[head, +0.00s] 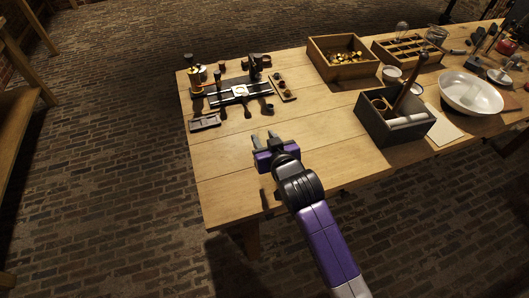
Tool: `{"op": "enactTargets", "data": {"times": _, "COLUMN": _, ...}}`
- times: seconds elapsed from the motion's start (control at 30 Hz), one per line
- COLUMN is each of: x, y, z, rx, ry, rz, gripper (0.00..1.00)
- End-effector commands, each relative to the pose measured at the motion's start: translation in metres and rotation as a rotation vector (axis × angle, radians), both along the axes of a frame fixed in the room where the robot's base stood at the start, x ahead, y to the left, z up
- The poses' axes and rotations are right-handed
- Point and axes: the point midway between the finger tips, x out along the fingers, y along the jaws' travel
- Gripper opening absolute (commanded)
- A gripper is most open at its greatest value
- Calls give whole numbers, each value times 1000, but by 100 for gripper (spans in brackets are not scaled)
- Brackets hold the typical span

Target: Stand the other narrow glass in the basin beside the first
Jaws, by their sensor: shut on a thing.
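My gripper (270,139) is over the bare middle of the near table, its fingers a little apart. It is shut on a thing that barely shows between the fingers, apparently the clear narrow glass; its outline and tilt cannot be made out. The white basin (485,108) is at the far right of the table, well to the right of my gripper. A clear glass (468,97) shows inside the basin, toward its left side; whether it stands upright is hard to tell.
A dark open box (392,133) with rolled paper and a handled tool stands between my gripper and the basin. Behind are a wooden box of brass pieces (343,60), a divided tray (408,50) and small white bowls (391,74). An instrument (239,92) stands at the left. The table's front middle is clear.

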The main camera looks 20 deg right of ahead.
Motion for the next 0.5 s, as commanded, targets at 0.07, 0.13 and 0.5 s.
{"op": "enactTargets", "data": {"times": 0.07, "x": 0, "y": 0, "z": -14, "rx": -1, "ry": -1, "rz": 1, "gripper": 0}}
{"op": "enactTargets", "data": {"times": 0.13, "x": 1, "y": 0, "z": -22, "rx": 0, "ry": -2, "rz": 1, "gripper": 0}}
{"op": "enactTargets", "data": {"times": 0.5, "x": 0, "y": 0, "z": -61, "rx": -1, "ry": -1, "rz": 0, "gripper": 0}}
